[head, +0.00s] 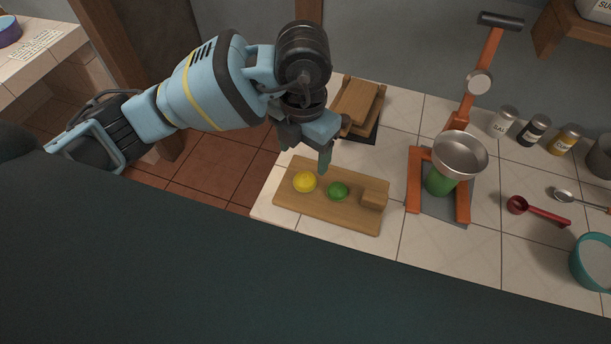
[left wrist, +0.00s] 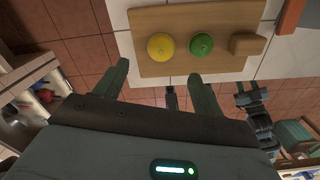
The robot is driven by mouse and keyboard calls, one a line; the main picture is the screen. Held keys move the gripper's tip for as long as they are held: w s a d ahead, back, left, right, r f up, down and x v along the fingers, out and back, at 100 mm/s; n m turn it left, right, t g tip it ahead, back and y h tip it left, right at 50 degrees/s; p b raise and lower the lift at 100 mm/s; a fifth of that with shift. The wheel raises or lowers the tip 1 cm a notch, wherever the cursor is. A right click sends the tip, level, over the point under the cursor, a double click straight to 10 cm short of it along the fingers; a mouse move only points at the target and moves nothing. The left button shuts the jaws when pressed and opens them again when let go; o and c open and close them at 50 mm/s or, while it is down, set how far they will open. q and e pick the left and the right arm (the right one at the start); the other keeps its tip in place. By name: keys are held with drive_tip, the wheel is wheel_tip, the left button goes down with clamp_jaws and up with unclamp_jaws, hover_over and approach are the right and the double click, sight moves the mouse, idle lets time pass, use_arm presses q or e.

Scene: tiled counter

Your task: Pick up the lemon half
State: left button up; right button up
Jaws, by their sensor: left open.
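A yellow lemon half (head: 304,182) lies on a wooden cutting board (head: 320,215), beside a green lime half (head: 338,191) on its right. In the left wrist view the lemon half (left wrist: 161,46) and the lime half (left wrist: 201,44) sit ahead of the fingers, apart from them. My left gripper (head: 308,160) is above the back edge of the board, open and empty. In the left wrist view its two fingers (left wrist: 163,95) are spread wide with nothing between them. My right gripper is not in view.
A small wooden block (head: 373,200) sits at the board's right end. An orange press stand (head: 414,180) with a metal bowl (head: 460,154) is to the right. Stacked wooden boards (head: 358,105) lie behind.

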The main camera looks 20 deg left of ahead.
sight(304, 181)
use_arm(q)
wheel_tip(304, 181, down, 2)
drive_tip(key=shift+f, duration=0.25)
drive_tip(key=shift+s+f, duration=0.1)
drive_tip(key=shift+f, duration=2.5)
drive_tip(key=c, duration=1.1)
drive_tip(key=shift+o, duration=0.2)
